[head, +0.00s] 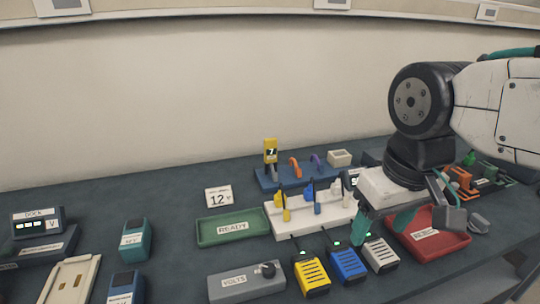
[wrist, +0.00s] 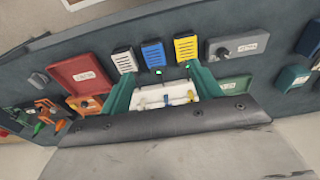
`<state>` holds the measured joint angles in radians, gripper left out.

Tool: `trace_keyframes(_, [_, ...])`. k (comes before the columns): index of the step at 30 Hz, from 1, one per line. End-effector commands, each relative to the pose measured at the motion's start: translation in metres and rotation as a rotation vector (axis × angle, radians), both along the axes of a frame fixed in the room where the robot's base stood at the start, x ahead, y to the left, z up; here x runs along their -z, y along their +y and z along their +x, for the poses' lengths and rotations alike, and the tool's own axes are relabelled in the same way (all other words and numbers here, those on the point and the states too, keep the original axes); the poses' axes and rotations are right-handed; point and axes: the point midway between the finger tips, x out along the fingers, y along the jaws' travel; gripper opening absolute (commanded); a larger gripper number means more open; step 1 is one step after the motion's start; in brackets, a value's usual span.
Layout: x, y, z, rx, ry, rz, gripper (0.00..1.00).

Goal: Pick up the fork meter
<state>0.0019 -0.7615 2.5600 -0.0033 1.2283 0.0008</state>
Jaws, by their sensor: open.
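A yellow handheld meter (head: 271,150) with a dark display reading 7 stands upright at the left end of a blue rack (head: 267,183) at the back of the bench. It looks like the fork meter, with a grey part below its body, but it is too small to be sure. I cannot make it out in the wrist view. My gripper (head: 383,230) has teal fingers spread apart with nothing between them. It is in front and to the right of the meter, apart from it. In the wrist view my gripper (wrist: 162,72) frames part of a white holder.
The white holder (head: 290,226) carries several coloured upright pieces in front of the rack. Yellow (head: 311,277), blue (head: 347,265) and white (head: 380,254) boxes stand nearer. A green READY tray (head: 232,238) is left, a red tray (head: 452,243) right. Orange and purple hooks share the rack.

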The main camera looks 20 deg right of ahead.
Motion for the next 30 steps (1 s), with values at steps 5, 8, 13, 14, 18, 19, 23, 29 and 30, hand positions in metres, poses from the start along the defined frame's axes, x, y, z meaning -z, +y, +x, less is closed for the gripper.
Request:
trace_keyframes(5, [0.002, 0.001, 0.022, -0.006, -0.039, 0.004, 0.65])
trace_keyframes(8, [0.006, 0.005, 0.064, -0.015, -0.12, 0.014, 0.65])
trace_keyframes(13, [0.017, 0.014, 0.165, -0.028, -0.33, 0.03, 0.65])
trace_keyframes(14, [0.02, 0.016, 0.182, -0.028, -0.368, 0.033, 0.65])
trace_keyframes(18, [0.033, 0.022, 0.261, -0.029, -0.55, 0.038, 0.65])
trace_keyframes(19, [0.036, 0.024, 0.276, -0.028, -0.589, 0.038, 0.65])
trace_keyframes(23, [0.052, 0.028, 0.338, -0.021, -0.755, 0.033, 0.65])
trace_keyframes(29, [0.073, 0.031, 0.4, -0.009, -0.962, 0.014, 0.65])
trace_keyframes(30, [0.076, 0.032, 0.407, -0.009, -0.99, 0.011, 0.65])
